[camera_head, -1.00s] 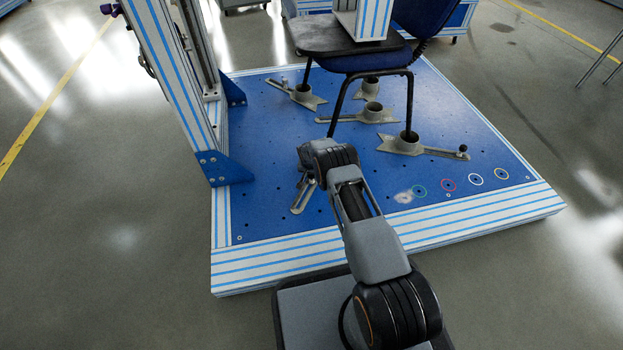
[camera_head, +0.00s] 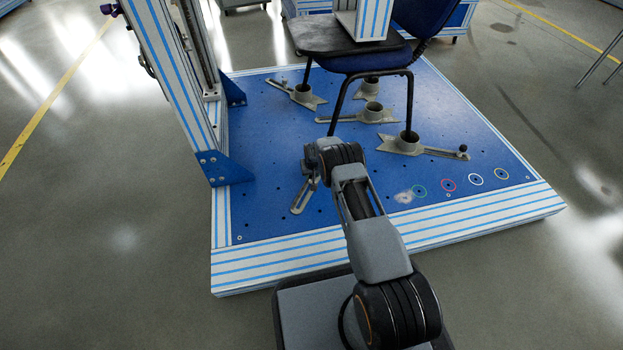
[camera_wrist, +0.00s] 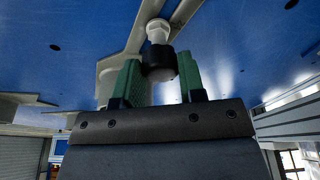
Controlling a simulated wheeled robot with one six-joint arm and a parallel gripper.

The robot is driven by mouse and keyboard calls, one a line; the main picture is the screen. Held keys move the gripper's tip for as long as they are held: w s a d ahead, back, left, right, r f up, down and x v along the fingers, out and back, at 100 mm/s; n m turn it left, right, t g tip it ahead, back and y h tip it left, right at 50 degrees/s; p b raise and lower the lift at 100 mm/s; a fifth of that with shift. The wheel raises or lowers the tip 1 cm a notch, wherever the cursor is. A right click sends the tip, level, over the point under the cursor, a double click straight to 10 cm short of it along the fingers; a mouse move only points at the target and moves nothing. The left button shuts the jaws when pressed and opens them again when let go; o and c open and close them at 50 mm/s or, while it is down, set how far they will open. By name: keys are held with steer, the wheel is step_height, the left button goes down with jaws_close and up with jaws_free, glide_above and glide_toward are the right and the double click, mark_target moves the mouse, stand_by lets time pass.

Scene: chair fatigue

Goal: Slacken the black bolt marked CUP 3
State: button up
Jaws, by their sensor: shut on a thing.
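The black bolt (camera_wrist: 160,66) shows in the wrist view, with a pale collar (camera_wrist: 157,31) against a grey slotted cup bracket (camera_wrist: 140,36). My gripper (camera_wrist: 161,74) has a green-padded finger on each side of the bolt's black head and is shut on it. I cannot read any CUP 3 marking. In the head view, a slotted bracket arm (camera_head: 302,197) sticks out from under my wrist on the blue plate (camera_head: 265,205). My own arm hides the bolt, the fingers and the rest of that bracket there.
A chair (camera_head: 362,62) stands on the plate, with its front leg in a cup bracket (camera_head: 402,145) that carries another black bolt (camera_head: 463,149). More cup brackets (camera_head: 372,113) lie behind. A striped frame post (camera_head: 178,90) rises at left.

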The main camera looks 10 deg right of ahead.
steer(key=shift+n, duration=0.3)
steer(key=n+y, duration=0.1)
steer(key=n, duration=0.2)
steer(key=shift+d+n, duration=0.1)
steer(key=shift+n, duration=0.2)
steer(key=n, duration=0.4)
steer(key=shift+g+y, duration=0.3)
steer(key=shift+y, duration=0.1)
steer(key=o, duration=0.9)
steer(key=shift+o, duration=0.2)
